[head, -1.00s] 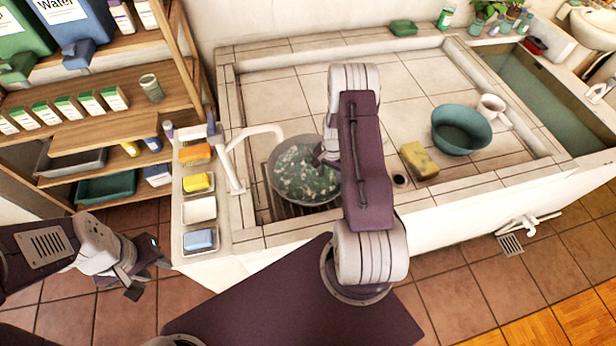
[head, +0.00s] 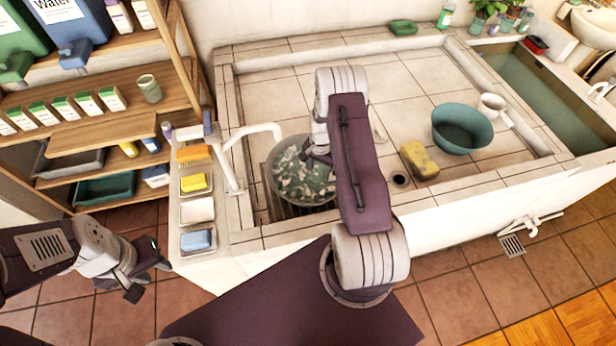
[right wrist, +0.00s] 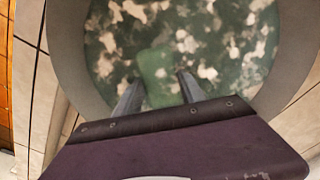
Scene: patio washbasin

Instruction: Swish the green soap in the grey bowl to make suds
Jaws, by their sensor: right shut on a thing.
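The grey bowl (head: 271,186) stands on the grate under the tap at the left of the washbasin. It holds greenish water with whitish suds patches spread over it; its rim also shows in the right wrist view (right wrist: 66,60). My right gripper (right wrist: 160,92) is shut on the green soap (right wrist: 157,68), inside the bowl's outline at the water. In the head view the soap cannot be made out, and my right arm covers the bowl's right edge. My left gripper (head: 148,281) is open and empty, low at the left, away from the bowl.
The white tap (head: 255,133) reaches over the bowl's left side. A yellow sponge (head: 419,161) and teal basin (head: 462,130) lie right. The middle tiles are clear.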

